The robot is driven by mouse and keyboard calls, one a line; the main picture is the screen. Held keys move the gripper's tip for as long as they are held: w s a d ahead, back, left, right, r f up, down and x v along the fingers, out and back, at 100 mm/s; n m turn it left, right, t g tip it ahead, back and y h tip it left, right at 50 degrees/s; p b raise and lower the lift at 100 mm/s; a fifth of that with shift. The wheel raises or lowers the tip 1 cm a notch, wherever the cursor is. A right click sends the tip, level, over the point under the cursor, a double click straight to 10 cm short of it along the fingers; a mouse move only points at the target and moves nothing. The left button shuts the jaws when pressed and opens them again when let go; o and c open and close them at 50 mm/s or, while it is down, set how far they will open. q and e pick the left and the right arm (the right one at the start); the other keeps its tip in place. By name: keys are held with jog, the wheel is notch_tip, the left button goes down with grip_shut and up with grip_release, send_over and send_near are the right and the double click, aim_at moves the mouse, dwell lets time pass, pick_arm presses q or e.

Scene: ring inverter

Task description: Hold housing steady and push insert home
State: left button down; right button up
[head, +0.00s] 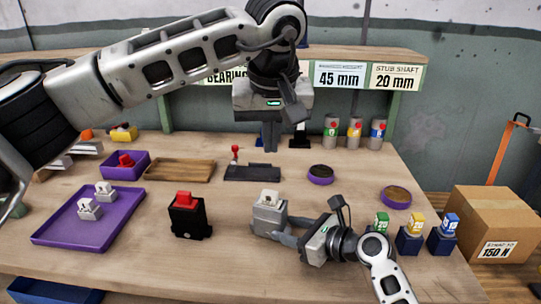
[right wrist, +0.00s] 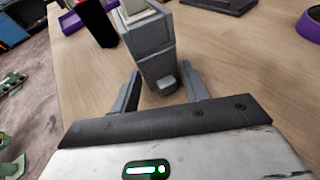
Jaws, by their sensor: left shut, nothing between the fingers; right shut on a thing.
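A grey housing (head: 269,216) stands upright on the table, with a cream insert (head: 268,197) showing at its top. How deep the insert sits cannot be told. My right gripper (head: 283,230) comes in low from the right and is shut on the housing. In the right wrist view the housing (right wrist: 148,52) stands between the two fingers, with a small grey block on its near face, and the insert (right wrist: 134,8) is cut off by the top edge. My left gripper (head: 270,148) is shut and empty, pointing down above the back of the table, apart from the insert.
A black housing with a red top (head: 188,217) stands to the left. A purple tray (head: 62,238) holds two pale parts. A wooden tray (head: 180,180), a dark fixture (head: 252,180) and round purple-rimmed pads (head: 320,182) lie behind. Coloured-top blocks (head: 409,243) stand at right.

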pick_arm(q)
jog(key=shift+s+r, duration=0.15)
jog(key=shift+r, duration=0.3)
pick_arm(e)
jog(key=o, duration=0.8)
jog(key=shift+o, duration=0.2)
